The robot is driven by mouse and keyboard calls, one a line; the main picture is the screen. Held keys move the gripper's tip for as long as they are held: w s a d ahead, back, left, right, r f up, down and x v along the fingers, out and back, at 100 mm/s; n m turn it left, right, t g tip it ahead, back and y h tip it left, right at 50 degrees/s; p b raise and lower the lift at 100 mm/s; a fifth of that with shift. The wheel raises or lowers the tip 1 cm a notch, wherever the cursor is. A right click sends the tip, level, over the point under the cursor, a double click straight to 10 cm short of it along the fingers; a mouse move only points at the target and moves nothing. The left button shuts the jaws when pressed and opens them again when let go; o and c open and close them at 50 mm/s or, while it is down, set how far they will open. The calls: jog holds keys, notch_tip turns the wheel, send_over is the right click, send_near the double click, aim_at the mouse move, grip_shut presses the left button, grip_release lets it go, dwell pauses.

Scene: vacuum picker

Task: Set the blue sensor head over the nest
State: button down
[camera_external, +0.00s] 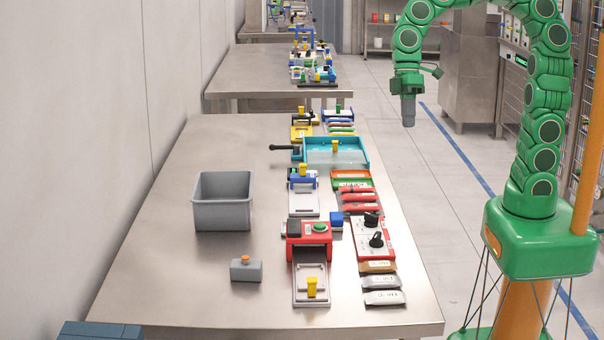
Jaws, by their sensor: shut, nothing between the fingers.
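My gripper (408,108) hangs from the green arm, pointing down, shut and empty, in the air over the floor to the right of the table. A small blue block (337,221) sits against the right side of a red unit with a green button (314,231); it may be the blue sensor head. A grey plate with a yellow knob (311,287) lies in front of the red unit and may hold the nest. A blue bracket (303,181) with a yellow knob stands over another pale plate (304,204) farther back. I cannot tell which is the nest.
The steel table (190,285) carries an empty grey bin (222,204), a small grey block with an orange top (246,269), a teal tray (350,157) and a red panel with black knobs (366,247). Several bars lie at the right edge. The left front is clear.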

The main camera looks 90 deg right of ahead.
jog(key=w+d+f+t+y, duration=0.1)
jog(key=w+d, duration=0.5)
jog(key=w, duration=0.2)
jog(key=w+d+f+t+y, duration=0.1)
jog(key=w+d+f, duration=0.1)
jog(key=w+d, duration=0.5)
jog(key=w+d+f+m+t, duration=0.1)
jog(key=w+d+f, duration=0.2)
jog(key=d, duration=0.6)
jog(key=w+d+f+m+t, duration=0.1)
jog(key=w+d+f, duration=0.3)
jog(key=d, duration=0.5)
jog(key=shift+w+f+t, duration=0.2)
jog(key=shift+f+t, duration=0.2)
jog(key=shift+f, duration=0.5)
jog(key=shift+a, duration=0.1)
send_near(298, 174)
jog(key=f, duration=0.1)
jog(key=w+d+f, duration=0.1)
jog(key=d+f, duration=0.1)
jog(key=shift+w+d+f, duration=0.2)
jog(key=shift+w+d, duration=0.05)
jog(key=shift+w, duration=0.05)
jog(key=shift+w+a+f, duration=0.1)
jog(key=shift+a+f, duration=0.05)
jog(key=shift+a, duration=0.35)
jog(key=shift+a+f, duration=0.15)
jog(key=shift+a, duration=1.55)
